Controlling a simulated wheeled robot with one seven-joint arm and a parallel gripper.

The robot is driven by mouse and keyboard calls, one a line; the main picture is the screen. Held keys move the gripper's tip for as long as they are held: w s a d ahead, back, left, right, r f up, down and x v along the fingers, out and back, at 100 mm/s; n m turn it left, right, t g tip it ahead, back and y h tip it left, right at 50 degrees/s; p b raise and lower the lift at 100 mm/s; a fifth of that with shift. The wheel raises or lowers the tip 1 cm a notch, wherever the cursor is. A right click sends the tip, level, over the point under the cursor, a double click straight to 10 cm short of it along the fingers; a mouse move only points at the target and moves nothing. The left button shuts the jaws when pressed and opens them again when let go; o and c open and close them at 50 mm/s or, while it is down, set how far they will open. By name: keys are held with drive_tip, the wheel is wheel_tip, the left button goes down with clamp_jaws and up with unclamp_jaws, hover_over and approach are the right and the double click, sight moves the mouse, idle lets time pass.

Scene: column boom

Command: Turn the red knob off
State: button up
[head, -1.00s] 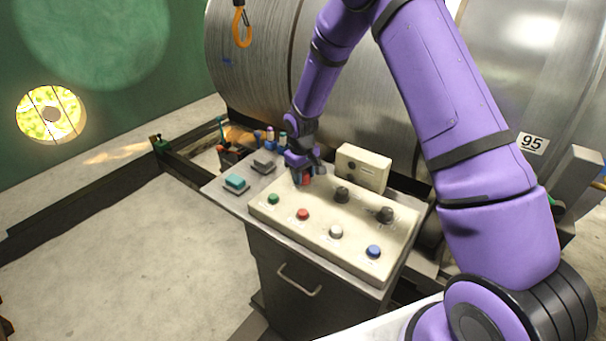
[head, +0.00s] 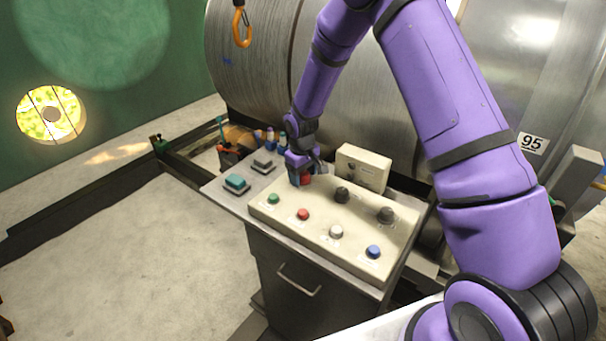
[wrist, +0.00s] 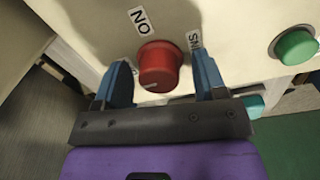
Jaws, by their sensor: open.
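The red knob (wrist: 160,66) stands on the cream control panel (head: 322,218). In the wrist view it sits between the two blue fingers of my gripper (wrist: 163,82), with a gap to each finger. A pale pointer mark shows on its lower rim, away from the "ON" label (wrist: 141,21). Another label (wrist: 195,39) lies partly behind the right finger. In the head view the red knob (head: 306,179) shows at the panel's back left, partly hidden by my gripper (head: 303,174). My gripper is open around the knob.
Two black knobs (head: 342,194) stand to the right in the same row. Green, red, white and blue buttons (head: 336,232) line the panel's front. A cream box (head: 363,168) stands behind. Two small button boxes (head: 236,183) lie left. An orange hook (head: 242,27) hangs above.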

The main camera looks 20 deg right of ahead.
wheel_tip(320, 180, up, 11)
drive_tip(key=shift+a, duration=0.2)
idle(0.4)
drive_tip(key=shift+s+f, duration=0.1)
wheel_tip(320, 180, up, 12)
drive_tip(key=m+t, duration=0.1)
hover_over(302, 173)
drive_tip(key=s+d, duration=0.2)
drive_tip(key=s, duration=0.4)
drive_tip(key=s+d+r+m+t, duration=0.1)
drive_tip(key=s+d+r+t, duration=0.15)
drive_tip(key=s+r, duration=0.75)
drive_tip(key=s+d+r+m, duration=0.1)
drive_tip(key=s+r, duration=0.1)
drive_tip(key=s, duration=0.8)
drive_tip(key=s+d+r+m+t, duration=0.1)
drive_tip(key=s+d+r+m, duration=0.1)
drive_tip(key=s, duration=0.9)
drive_tip(key=shift+v, duration=0.8)
